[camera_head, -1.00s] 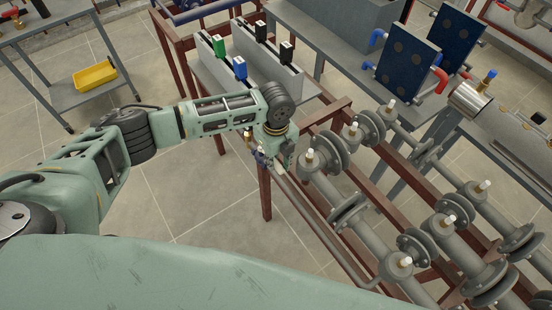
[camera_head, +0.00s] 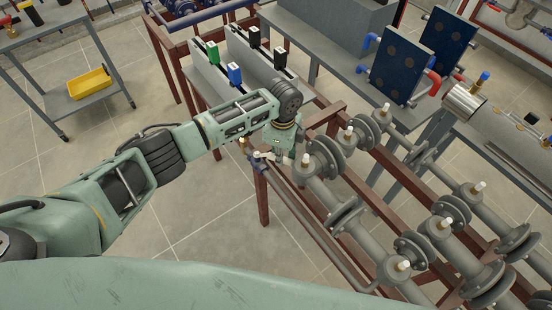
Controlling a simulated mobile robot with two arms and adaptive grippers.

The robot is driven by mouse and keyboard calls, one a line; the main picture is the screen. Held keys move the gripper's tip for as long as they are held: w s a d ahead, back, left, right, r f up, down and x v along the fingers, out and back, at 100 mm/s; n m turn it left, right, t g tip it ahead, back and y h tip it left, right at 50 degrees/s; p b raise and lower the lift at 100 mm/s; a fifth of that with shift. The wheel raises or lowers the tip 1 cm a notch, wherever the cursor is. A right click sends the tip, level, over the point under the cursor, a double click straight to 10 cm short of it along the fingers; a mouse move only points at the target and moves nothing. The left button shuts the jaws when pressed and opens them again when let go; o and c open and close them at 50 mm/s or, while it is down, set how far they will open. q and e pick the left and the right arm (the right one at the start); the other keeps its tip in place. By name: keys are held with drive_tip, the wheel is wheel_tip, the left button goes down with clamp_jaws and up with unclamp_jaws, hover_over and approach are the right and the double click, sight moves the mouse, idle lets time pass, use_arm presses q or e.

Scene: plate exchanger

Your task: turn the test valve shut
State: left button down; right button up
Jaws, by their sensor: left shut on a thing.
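The test valve (camera_head: 257,158) is a small fitting at the upper end of a thin pipe, beside the flanged pipework, with a brass-coloured piece at its left. My left gripper (camera_head: 277,157) points down at it from the right side and is shut on its small handle. The wrist and fingers hide most of the handle, so its exact angle cannot be told. My right gripper is not in view.
Grey flanged pipes with pale-capped fittings (camera_head: 306,160) stand close to the right of the gripper on a red-brown frame (camera_head: 262,200). Grey panels with coloured tags (camera_head: 235,75) stand behind. A yellow tray (camera_head: 89,84) lies on a cart at left. Floor at left is clear.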

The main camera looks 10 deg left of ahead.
use_arm(q)
drive_tip(key=w+a+n+b, duration=0.2)
drive_tip(key=w+n, duration=0.5)
drive_tip(key=n, duration=0.4)
drive_tip(key=shift+w+a, duration=0.3)
drive_tip(key=shift+a, duration=0.1)
drive_tip(key=shift+r, duration=0.1)
drive_tip(key=c, duration=1.6)
unclamp_jaws()
wheel_tip(320, 180, up, 12)
